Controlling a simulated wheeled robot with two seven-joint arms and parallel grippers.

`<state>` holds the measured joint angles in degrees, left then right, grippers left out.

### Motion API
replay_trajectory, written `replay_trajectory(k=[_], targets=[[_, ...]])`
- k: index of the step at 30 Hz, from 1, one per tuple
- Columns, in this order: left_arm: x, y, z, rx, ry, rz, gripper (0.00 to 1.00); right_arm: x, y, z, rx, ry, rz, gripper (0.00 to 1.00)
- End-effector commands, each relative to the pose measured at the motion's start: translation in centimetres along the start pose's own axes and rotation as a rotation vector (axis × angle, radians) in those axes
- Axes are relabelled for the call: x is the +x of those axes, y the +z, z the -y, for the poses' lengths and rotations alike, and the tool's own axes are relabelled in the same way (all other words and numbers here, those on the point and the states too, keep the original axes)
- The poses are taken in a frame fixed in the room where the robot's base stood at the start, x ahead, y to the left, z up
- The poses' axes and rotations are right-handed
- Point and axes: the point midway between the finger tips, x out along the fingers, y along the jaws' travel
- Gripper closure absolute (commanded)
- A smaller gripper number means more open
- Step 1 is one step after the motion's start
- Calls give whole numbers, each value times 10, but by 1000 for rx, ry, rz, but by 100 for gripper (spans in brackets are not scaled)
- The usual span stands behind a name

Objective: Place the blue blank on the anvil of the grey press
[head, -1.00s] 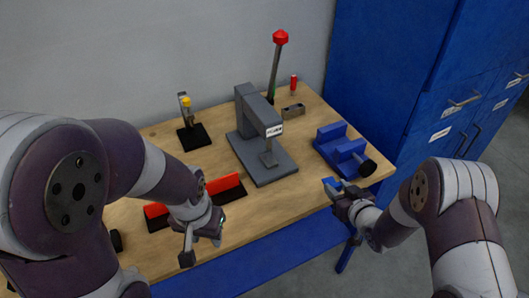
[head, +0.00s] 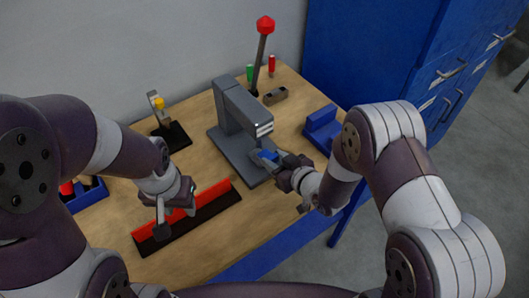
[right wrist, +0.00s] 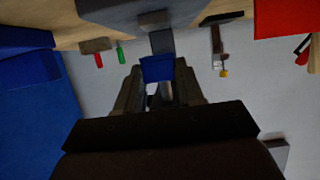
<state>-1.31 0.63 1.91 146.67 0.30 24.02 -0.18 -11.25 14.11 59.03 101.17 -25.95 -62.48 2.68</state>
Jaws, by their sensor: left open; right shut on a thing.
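The blue blank (head: 268,156) is a small block held in the jaws of my right gripper (head: 279,163). It also shows between the fingers in the right wrist view (right wrist: 158,70). The grey press (head: 228,100) stands on the table with its head above a flat grey base (head: 229,150). The blank is at the front of the press, close to the ram; the right wrist view shows the ram (right wrist: 162,42) just beyond it. The gripper hides the anvil, so I cannot tell if the blank touches it. My left gripper (head: 175,208) is open and empty over the red bar.
A red bar on a black base (head: 215,206) lies at the table's front. A blue vise (head: 320,128) is right of the press. A lever with a red knob (head: 265,25) rises behind it. A black stand with a yellow knob (head: 172,135) is at left. A blue cabinet (head: 375,60) stands right.

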Motion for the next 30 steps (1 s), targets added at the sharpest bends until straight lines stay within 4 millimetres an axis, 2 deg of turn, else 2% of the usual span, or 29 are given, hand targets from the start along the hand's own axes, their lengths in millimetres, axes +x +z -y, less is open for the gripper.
replay_trajectory(k=[3,10,12,15,27,28,30], targets=[[-6,-1,0,0,0,0,59,21,-10,0,0,-1,0,92],[-11,-1,0,0,0,0,59,44,-19,0,-1,-1,0,92],[-14,-2,0,0,0,0,59,48,-1,0,3,0,7,92],[-16,-2,0,0,0,0,59,54,12,0,1,1,5,92],[-10,-1,0,0,0,0,59,58,21,-1,0,1,1,92],[-11,-1,0,0,0,0,59,57,20,-1,0,1,1,56],[-12,-1,0,0,0,0,59,57,19,-1,0,1,1,37]])
